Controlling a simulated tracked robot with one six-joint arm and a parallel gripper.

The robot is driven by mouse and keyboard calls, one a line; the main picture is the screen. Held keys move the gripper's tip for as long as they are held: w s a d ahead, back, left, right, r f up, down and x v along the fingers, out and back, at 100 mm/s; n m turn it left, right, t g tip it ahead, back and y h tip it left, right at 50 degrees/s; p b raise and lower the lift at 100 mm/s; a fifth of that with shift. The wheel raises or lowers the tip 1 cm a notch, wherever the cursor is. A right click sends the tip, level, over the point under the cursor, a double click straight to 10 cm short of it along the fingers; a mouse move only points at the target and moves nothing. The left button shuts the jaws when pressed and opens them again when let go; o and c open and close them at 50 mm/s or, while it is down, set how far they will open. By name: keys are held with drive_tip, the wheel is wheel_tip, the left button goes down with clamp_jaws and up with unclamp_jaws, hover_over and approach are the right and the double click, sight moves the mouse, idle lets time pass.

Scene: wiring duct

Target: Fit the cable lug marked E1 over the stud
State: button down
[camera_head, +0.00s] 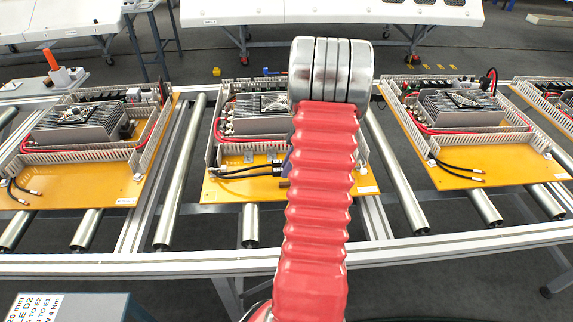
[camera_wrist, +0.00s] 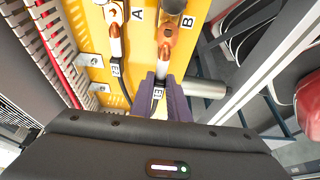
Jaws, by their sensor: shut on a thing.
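In the wrist view, my gripper (camera_wrist: 160,88) has its purple fingers shut on a cable with a white tag (camera_wrist: 157,93) that seems to read E1. Its copper lug (camera_wrist: 166,36) points up the picture, beside the letter B on the yellow plate (camera_wrist: 92,45). A rounded brown-grey part (camera_wrist: 174,5), possibly the stud, is just beyond the lug at the top edge. I cannot tell whether they touch. A second tagged cable (camera_wrist: 116,45) with a copper lug lies to the left near the letter A. In the head view, my red arm hides most of the gripper.
In the wrist view, slotted duct (camera_wrist: 50,40) and metal brackets (camera_wrist: 90,60) stand left; a roller (camera_wrist: 207,88) and rail are right. In the head view, similar yellow panels stand left (camera_head: 75,190) and right (camera_head: 460,180) on the roller conveyor.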

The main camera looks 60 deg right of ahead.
drive_tip(key=shift+f, duration=1)
drive_tip(key=shift+f, duration=0.95)
idle(1.8)
drive_tip(key=c, duration=1.6)
unclamp_jaws()
drive_tip(key=v, duration=1.3)
drive_tip(key=shift+r, duration=0.35)
drive_tip(key=shift+r, duration=3)
